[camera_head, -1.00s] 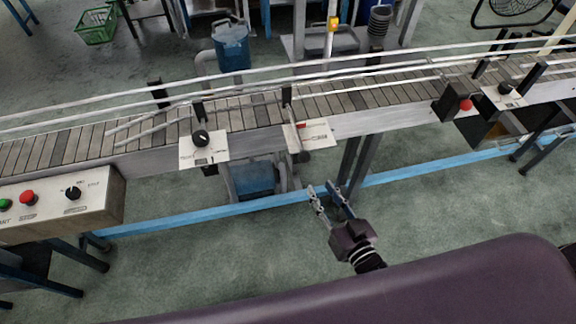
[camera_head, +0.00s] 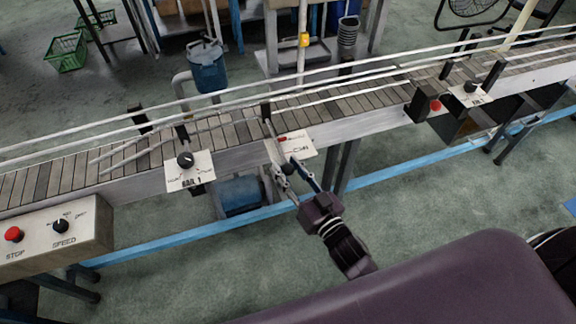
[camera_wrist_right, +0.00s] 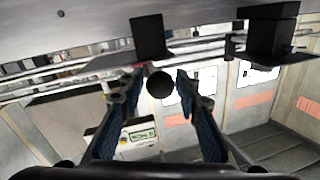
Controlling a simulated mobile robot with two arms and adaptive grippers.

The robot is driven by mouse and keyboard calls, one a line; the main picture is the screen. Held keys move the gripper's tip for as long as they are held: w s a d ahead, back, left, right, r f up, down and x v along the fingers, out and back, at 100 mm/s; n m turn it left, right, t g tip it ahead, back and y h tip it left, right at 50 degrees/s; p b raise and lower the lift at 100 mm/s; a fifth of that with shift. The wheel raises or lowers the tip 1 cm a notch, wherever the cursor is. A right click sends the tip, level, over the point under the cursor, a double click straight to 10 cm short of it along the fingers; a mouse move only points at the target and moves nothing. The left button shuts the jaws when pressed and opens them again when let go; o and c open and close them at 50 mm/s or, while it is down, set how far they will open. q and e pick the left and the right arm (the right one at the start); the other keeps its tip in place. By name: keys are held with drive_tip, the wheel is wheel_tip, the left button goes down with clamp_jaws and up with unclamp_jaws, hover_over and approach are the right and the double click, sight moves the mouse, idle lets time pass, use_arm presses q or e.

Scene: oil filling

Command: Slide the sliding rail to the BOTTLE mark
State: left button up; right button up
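The sliding rail's handle is a thin rod (camera_head: 276,147) ending in a black knob (camera_head: 288,169), at the conveyor's near edge. Behind it is a white mark plate (camera_head: 297,146) with a red patch and lettering that looks like CAN; I cannot read a BOTTLE mark. My right gripper (camera_head: 286,174) is open at the knob. In the right wrist view the round black knob (camera_wrist_right: 160,86) shows between the two spread fingers, with a gap to each side; contact cannot be made out. My left gripper is not in view.
A RAIL 1 plate with a dial (camera_head: 185,160) is left of the handle. A control box (camera_head: 60,238) with a red button and speed dial stands at lower left. The conveyor (camera_head: 225,132) runs across the view. A blue floor beam (camera_head: 180,227) and support legs (camera_head: 342,168) are below.

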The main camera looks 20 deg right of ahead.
clamp_jaws()
drive_tip(key=shift+w, duration=0.15)
idle(0.4)
drive_tip(key=shift+w, duration=0.1)
unclamp_jaws()
